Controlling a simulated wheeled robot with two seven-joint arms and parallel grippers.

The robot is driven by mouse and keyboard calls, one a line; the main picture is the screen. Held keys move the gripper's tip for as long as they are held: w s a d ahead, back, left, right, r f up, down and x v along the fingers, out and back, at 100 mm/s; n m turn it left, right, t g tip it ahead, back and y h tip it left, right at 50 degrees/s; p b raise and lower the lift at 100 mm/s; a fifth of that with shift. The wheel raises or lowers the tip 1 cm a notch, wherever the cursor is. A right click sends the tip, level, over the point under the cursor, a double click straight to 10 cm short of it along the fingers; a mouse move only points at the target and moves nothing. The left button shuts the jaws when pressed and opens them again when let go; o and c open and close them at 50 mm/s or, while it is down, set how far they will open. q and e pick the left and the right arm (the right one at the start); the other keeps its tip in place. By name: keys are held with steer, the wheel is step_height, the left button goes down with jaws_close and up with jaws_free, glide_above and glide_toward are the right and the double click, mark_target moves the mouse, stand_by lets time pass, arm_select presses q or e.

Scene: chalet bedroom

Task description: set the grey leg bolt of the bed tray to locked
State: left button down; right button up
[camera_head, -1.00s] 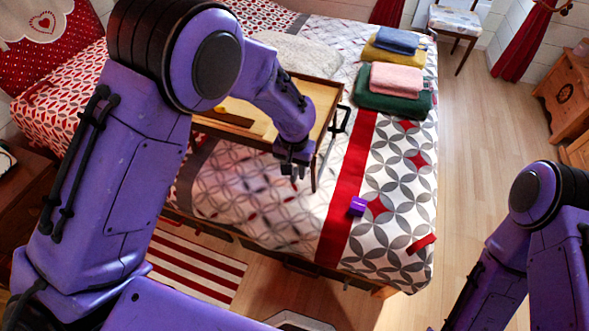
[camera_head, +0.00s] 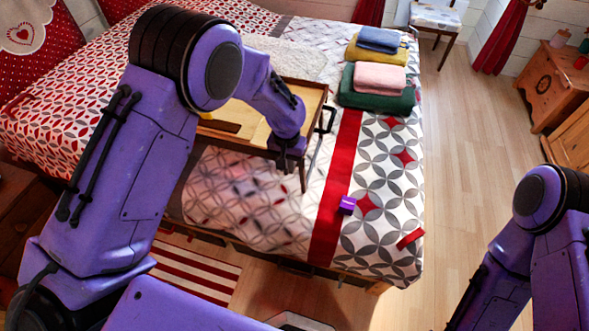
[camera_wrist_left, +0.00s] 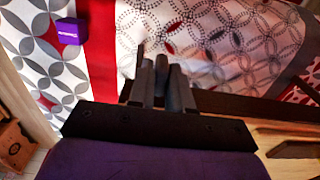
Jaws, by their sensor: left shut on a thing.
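The wooden bed tray (camera_head: 319,100) stands on the bed, partly hidden behind my left arm. A dark leg (camera_head: 302,178) shows under its near right corner. My left gripper (camera_head: 288,152) is at the tray's near edge by that corner. In the left wrist view its dark fingers (camera_wrist_left: 163,82) are shut on a narrow grey piece, which looks like the grey leg bolt (camera_wrist_left: 161,72), beside the tray's dark brown edge (camera_wrist_left: 245,108). The fingers hide most of the bolt, so I cannot tell its setting. My right gripper is out of view; only its arm shows at the right.
Folded towels (camera_head: 378,102) lie on the bed right of the tray. A small purple box (camera_head: 347,205) and a red item (camera_head: 410,239) lie near the bed's front right. A wooden cabinet (camera_head: 552,85) stands far right. The floor (camera_head: 455,150) right of the bed is clear.

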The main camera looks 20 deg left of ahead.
arm_select(q)
steer(key=shift+w+a+r, duration=0.1)
steer(key=shift+w, duration=0.1)
steer(key=c, duration=1.1)
jaws_free()
step_height(320, 180, up, 10)
steer(key=shift+r+b, duration=0.2)
steer(key=shift+b, duration=0.3)
